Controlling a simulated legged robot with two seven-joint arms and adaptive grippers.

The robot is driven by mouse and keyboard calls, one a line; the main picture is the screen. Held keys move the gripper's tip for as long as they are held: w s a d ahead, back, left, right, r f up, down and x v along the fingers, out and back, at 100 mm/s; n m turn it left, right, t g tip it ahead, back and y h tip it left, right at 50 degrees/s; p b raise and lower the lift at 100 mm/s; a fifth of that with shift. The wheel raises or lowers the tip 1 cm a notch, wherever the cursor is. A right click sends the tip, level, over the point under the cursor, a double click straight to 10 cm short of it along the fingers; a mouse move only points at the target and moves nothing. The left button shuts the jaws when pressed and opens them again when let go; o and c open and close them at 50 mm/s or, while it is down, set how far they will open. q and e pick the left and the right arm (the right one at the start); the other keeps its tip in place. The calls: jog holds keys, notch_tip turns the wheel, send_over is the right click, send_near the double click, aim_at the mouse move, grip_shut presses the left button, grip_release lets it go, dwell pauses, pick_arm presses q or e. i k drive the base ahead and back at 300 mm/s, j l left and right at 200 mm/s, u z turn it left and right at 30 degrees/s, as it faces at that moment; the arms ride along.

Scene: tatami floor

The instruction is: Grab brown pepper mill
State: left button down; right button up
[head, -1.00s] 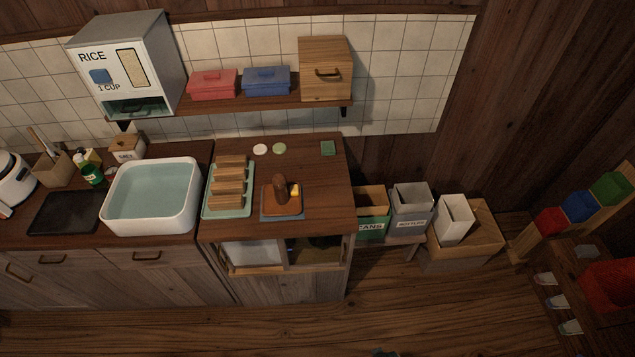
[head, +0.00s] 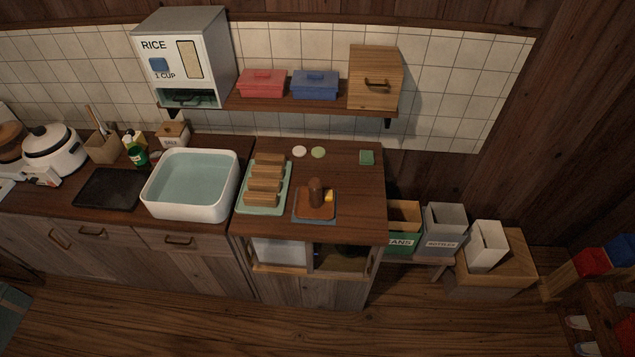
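A brown pepper mill (head: 315,190) stands upright on an orange-brown tray (head: 310,209) on the wooden counter, right of the green dish rack. A small yellow item (head: 329,196) sits beside it on the same tray. A blue-grey mat (head: 300,219) lies under the tray. Neither of my grippers is in the head view.
The green rack (head: 248,207) with wooden blocks and the white sink (head: 151,204) are left of the tray. A shelf (head: 233,104) with boxes overhangs the back. Bins, including a grey one (head: 445,222), stand right of the counter. Open floor (head: 430,325) lies in front.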

aim_at(315, 200)
jog(key=i+j+z, duration=0.15)
jog(key=j, duration=0.25)
jog(key=i+j+z, duration=0.15)
jog(key=j, duration=0.3)
jog(key=i+j+z, duration=0.1)
jog(key=j, duration=0.35)
